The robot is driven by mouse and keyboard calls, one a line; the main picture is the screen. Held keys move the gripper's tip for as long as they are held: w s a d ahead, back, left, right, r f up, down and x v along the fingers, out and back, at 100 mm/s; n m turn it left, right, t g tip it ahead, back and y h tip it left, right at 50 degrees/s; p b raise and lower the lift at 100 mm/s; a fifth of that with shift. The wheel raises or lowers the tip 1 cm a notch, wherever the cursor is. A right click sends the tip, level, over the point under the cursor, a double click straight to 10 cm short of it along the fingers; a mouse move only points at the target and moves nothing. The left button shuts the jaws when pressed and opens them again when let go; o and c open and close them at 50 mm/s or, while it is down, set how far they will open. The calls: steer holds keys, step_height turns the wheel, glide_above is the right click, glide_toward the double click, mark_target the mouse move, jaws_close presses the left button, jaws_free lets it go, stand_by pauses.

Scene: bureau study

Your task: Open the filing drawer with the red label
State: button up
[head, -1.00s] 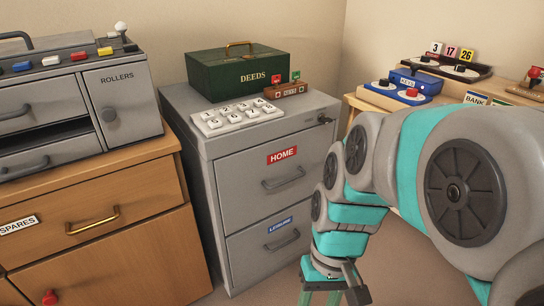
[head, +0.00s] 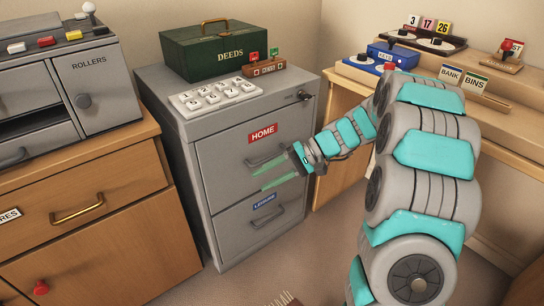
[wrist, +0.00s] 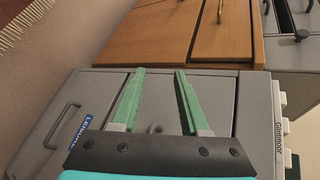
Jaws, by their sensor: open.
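The grey filing cabinet (head: 180,160) has two drawers, both shut. The upper drawer (head: 222,155) has the red HOME label (head: 263,133); the lower one has a blue LEISURE label (head: 264,201). My gripper (head: 257,175) is open and empty in front of the upper drawer, its green fingers pointing left in the head view. In the wrist view my open gripper (wrist: 162,72) shows part of that handle (wrist: 155,128) between the finger bases; the LEISURE label (wrist: 83,132) is at left, and the red label is out of sight.
A key (head: 303,96) sticks out at the cabinet's upper right. A green DEEDS box (head: 212,52) and a white number pad (head: 213,97) stand on top. A wooden cabinet (head: 130,220) adjoins at left, a wooden desk (head: 345,100) at right.

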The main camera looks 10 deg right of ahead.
mark_target(272, 156)
steer(key=w+d+f+m+t+y, duration=0.25)
steer(key=w+d+f+t, duration=0.2)
steer(key=w+d, duration=0.7)
steer(key=shift+t, duration=0.55)
steer(key=x, duration=0.2)
steer(key=p+x, duration=0.1)
steer(key=x, duration=0.4)
steer(key=shift+a+r, duration=0.2)
steer(key=shift+r, duration=0.05)
jaws_close()
steer(key=shift+y, duration=0.25)
